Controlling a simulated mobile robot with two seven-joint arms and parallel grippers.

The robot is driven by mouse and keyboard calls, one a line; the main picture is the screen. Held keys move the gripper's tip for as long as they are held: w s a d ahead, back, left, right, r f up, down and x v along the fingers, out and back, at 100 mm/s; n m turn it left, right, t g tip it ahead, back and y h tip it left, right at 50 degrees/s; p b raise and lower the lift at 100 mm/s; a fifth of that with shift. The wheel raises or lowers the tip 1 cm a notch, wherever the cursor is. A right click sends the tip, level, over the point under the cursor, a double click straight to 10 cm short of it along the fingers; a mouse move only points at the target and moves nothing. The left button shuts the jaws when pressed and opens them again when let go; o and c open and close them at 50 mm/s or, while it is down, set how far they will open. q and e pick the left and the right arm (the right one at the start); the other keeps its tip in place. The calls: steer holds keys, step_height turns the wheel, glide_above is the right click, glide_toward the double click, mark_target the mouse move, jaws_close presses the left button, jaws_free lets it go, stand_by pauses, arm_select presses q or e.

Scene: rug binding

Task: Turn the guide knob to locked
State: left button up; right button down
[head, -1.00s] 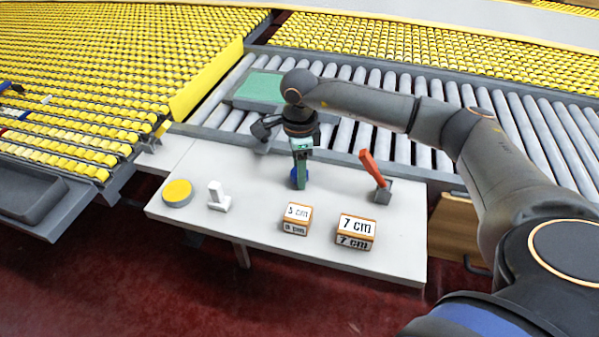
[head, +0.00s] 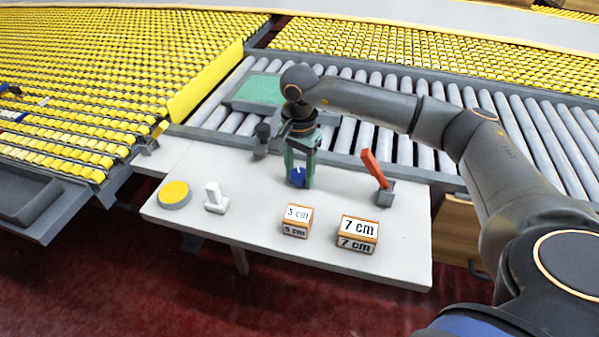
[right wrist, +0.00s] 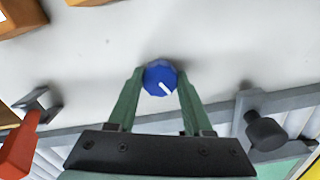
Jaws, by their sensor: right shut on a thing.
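The guide knob (head: 297,179) is a small blue faceted knob on the pale table. In the right wrist view the knob (right wrist: 158,80) has a short white mark pointing to the lower right. My right gripper (head: 299,176) points down over it, with its green fingers on either side. In the right wrist view the gripper (right wrist: 161,72) is shut on the knob, one fingertip against each side. No locked label can be read near the knob. My left gripper is not in view.
A red lever (head: 374,169) stands right of the knob. Blocks marked 5 cm (head: 297,221) and 7 cm (head: 357,234) sit in front. A yellow round button (head: 174,194) and a white piece (head: 215,199) are at the left. A dark-topped post (head: 262,139) stands behind.

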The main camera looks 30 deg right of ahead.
mark_target(299, 173)
steer(key=shift+r+n, duration=0.1)
steer(key=shift+n, duration=0.3)
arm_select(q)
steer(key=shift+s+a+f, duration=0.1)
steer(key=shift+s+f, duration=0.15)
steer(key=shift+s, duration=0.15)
arm_select(e)
steer(key=c, duration=0.7)
jaws_free()
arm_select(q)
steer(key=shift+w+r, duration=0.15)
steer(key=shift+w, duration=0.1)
arm_select(e)
steer(key=o, duration=0.4)
arm_select(q)
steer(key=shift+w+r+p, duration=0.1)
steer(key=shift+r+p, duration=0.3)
steer(key=shift+p, duration=0.05)
arm_select(e)
step_height(299, 173, up, 12)
steer(key=shift+r, duration=0.2)
